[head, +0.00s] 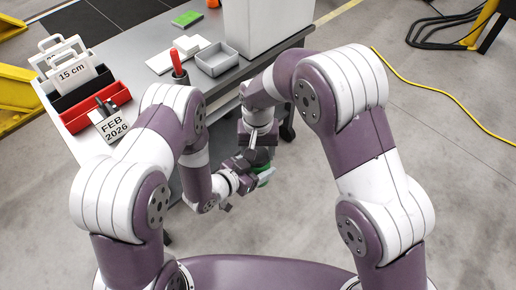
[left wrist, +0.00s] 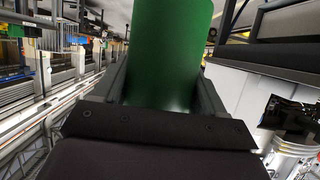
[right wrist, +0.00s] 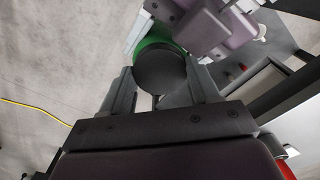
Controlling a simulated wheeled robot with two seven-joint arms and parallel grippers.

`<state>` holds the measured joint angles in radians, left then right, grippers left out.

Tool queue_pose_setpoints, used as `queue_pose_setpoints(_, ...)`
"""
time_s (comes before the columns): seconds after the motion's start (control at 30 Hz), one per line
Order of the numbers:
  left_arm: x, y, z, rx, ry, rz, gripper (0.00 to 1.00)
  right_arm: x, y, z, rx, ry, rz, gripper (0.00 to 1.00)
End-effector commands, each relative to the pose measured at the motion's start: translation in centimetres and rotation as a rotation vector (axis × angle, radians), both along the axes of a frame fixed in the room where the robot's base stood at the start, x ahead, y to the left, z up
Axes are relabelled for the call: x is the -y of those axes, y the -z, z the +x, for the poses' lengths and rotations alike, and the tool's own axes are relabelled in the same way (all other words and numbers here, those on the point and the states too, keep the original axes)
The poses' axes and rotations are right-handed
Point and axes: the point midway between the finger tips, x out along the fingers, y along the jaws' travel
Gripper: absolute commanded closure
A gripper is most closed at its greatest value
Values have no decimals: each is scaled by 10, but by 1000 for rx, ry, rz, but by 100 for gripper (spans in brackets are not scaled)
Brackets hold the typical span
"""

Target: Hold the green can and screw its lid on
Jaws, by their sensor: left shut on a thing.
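The green can (head: 265,171) is in front of the table, partly hidden by my grippers in the head view. My left gripper (head: 243,171) is shut on it; in the left wrist view the green can (left wrist: 172,50) stands between both fingers. My right gripper (head: 260,150) is directly over the can. In the right wrist view the dark round lid (right wrist: 160,70) lies between my right fingers (right wrist: 161,75), with the green can (right wrist: 152,43) just behind it. I cannot tell whether the fingers touch the lid, or how the lid sits on the can.
The grey table (head: 135,62) holds a red tray (head: 105,107), a grey open box (head: 217,60), a large white box (head: 262,25) and a red-handled tool (head: 177,62). A yellow cable (head: 440,95) lies on the floor at the right.

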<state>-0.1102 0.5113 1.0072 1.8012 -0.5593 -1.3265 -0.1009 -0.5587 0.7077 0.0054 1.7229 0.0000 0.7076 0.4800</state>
Motion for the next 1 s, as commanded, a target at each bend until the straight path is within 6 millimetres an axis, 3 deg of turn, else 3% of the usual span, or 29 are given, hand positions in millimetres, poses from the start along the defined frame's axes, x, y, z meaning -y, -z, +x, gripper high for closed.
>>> queue_pose_setpoints(0.03, 0, -1, 0, 2, 0, -1, 100, 0, 0, 0, 0, 0, 0, 68)
queue_pose_setpoints(0.07, 0, -1, 0, 2, 0, -1, 100, 0, 0, 0, 0, 0, 0, 76)
queue_pose_setpoints(0.17, 0, -1, 0, 2, 0, -1, 100, 0, 0, 0, 0, 18, 0, 76)
queue_pose_setpoints(0.27, 0, -1, 0, 2, 0, -1, 100, 0, 0, 0, 0, 171, 0, 76)
queue_pose_setpoints(0.4, 0, -1, 0, 2, 0, -1, 100, 0, 0, 0, 0, 161, 0, 76)
queue_pose_setpoints(0.43, 0, -1, 0, 2, 0, -1, 100, 0, 0, 0, 0, 161, 0, 33)
queue_pose_setpoints(0.5, 0, -1, 0, 2, 0, -1, 100, 0, 0, 0, 0, 160, 0, 11)
queue_pose_setpoints(0.83, 0, -1, 0, 2, 0, -1, 100, 0, -3, 0, 1, 159, 1, 10)
queue_pose_setpoints(1.0, 0, -1, 0, 2, 0, -1, 100, 0, -29, 1, 4, 159, 2, 10)
